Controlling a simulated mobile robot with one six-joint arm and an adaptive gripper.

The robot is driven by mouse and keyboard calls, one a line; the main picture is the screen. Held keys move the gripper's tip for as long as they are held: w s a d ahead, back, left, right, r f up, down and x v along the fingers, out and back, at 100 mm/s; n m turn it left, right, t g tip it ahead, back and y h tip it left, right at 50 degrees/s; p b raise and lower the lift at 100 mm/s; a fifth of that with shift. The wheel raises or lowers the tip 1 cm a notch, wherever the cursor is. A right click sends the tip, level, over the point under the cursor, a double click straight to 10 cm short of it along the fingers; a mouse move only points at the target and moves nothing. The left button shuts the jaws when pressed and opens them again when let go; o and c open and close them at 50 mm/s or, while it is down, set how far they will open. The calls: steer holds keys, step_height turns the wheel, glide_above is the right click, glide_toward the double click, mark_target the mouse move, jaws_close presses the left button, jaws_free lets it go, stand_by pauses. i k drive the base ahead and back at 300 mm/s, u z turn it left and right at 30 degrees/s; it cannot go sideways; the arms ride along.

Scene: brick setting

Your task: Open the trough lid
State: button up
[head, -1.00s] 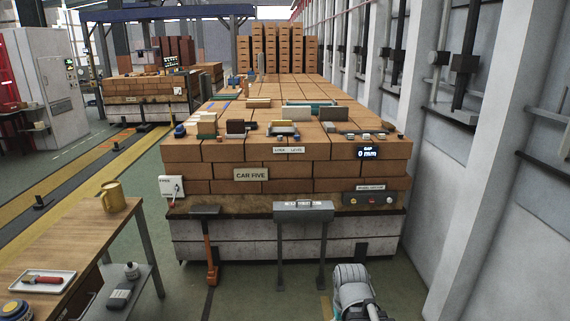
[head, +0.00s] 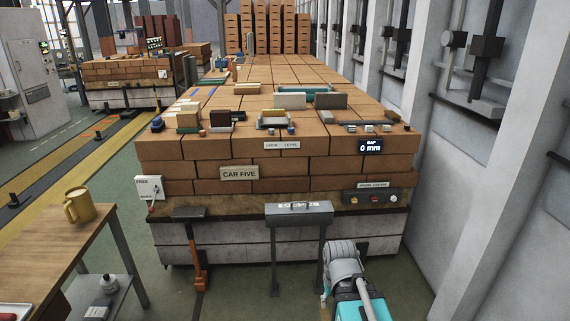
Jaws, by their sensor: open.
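A grey box on two legs (head: 298,213) stands in front of the brick-loaded car, and it looks like the trough. Its top, with a pale label and what may be a small handle, appears shut; the lettering is too small to read. Part of my arm (head: 347,270), a grey joint and a teal link, shows at the bottom, right of the trough's legs. My gripper cannot be made out in this view.
The car (head: 240,245) carries stacked bricks, with a CAR FIVE plate (head: 239,173) and a control panel (head: 372,197). An orange-handled tool (head: 199,265) stands left of the trough. A wooden table (head: 45,255) with a yellow mug (head: 79,206) is at left. A wall closes the right.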

mark_target(302, 207)
steer(key=i, duration=1.6)
